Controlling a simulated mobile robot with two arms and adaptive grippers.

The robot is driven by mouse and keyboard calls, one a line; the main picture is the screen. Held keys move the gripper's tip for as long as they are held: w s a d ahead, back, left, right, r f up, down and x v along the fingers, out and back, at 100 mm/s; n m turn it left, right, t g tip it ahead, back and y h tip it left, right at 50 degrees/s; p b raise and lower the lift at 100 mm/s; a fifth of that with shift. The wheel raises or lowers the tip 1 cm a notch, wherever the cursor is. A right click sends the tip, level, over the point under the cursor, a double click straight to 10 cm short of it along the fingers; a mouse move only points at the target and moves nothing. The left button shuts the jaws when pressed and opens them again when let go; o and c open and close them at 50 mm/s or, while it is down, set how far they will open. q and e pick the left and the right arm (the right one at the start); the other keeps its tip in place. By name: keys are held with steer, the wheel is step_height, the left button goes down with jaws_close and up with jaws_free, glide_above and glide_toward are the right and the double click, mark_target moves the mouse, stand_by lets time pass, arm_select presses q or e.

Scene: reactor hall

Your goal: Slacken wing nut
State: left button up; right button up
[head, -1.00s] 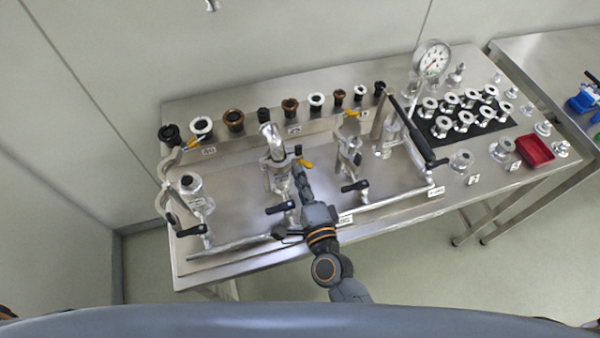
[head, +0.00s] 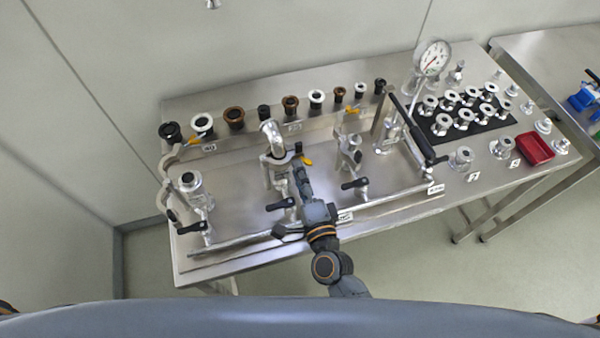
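A silver pipe elbow (head: 271,132) stands on the second fitting from the left on the steel table. A clamp (head: 278,158) sits around the joint below the elbow. A small orange piece (head: 307,161), possibly the wing nut, shows at the clamp's right side, next to a dark part. My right gripper (head: 299,165) reaches up from the front and lies against or just beside the clamp's right side. Its fingertips blend with the clamp, so their opening and any contact are unclear. My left gripper is out of view.
Black-handled valves (head: 281,204) line the table front. Several black, white and brown fittings (head: 233,117) stand along the back rail. A gauge (head: 432,58), a black mat (head: 470,135) with silver fittings and a red tray (head: 535,148) are right. Bare steel (head: 235,200) shows at left.

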steer(key=v, duration=1.2)
stand_by(0.4)
